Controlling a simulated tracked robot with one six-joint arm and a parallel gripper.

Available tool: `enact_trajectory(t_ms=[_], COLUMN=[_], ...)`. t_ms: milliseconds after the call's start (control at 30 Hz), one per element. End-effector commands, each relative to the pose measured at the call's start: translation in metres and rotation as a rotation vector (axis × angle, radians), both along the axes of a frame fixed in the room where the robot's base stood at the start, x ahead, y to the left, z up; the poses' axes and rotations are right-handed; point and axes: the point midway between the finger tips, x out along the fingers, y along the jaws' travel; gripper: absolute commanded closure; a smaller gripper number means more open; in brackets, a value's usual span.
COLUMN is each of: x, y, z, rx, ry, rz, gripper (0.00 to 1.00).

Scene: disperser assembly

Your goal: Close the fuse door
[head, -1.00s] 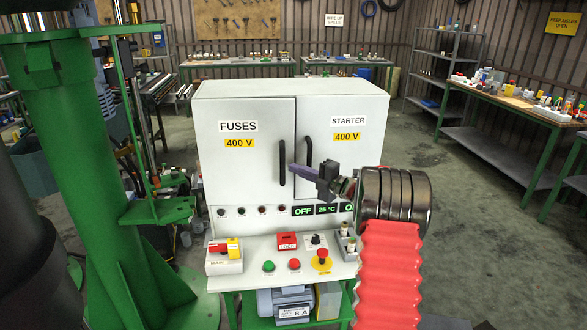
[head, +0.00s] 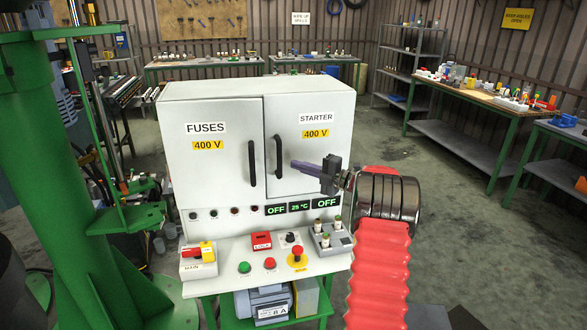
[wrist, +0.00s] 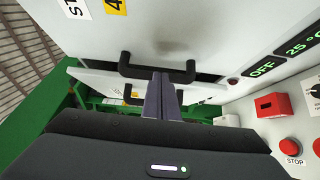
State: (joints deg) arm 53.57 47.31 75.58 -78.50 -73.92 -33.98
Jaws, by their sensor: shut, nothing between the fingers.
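The fuse door (head: 208,170) is the white left door of the cabinet, labelled FUSES 400 V, with a black upright handle (head: 252,164) at its right edge. In the wrist view the fingers (wrist: 163,85) overlap the starter handle (wrist: 185,75); contact is unclear.
Below the doors are green displays (head: 300,206) and a console with a red LOCK box (head: 261,241), several buttons and an emergency stop (head: 297,256). A green column (head: 45,170) stands at left. A workbench (head: 490,98) stands at right, with open floor before it.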

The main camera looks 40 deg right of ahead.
Motion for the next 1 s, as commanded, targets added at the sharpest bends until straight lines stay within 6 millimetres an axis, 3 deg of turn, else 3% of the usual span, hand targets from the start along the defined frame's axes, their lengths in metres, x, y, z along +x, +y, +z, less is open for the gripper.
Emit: enact_trajectory(t_ms=[267, 500, 700, 867, 1000], x=[0.003, 0.003, -0.015, -0.038, -0.064], y=[-0.013, -0.062, -0.092, -0.092, -0.073], z=[-0.008, -0.035, -0.054, -0.062, -0.063], rx=[0.030, 0.181, 0.358, 0.507, 0.641], ry=[0.032, 0.140, 0.240, 0.319, 0.387], rz=[-0.060, -0.330, -0.606, -0.813, -0.979], gripper=[0.82, 0.66, 0.66, 0.66, 0.66])
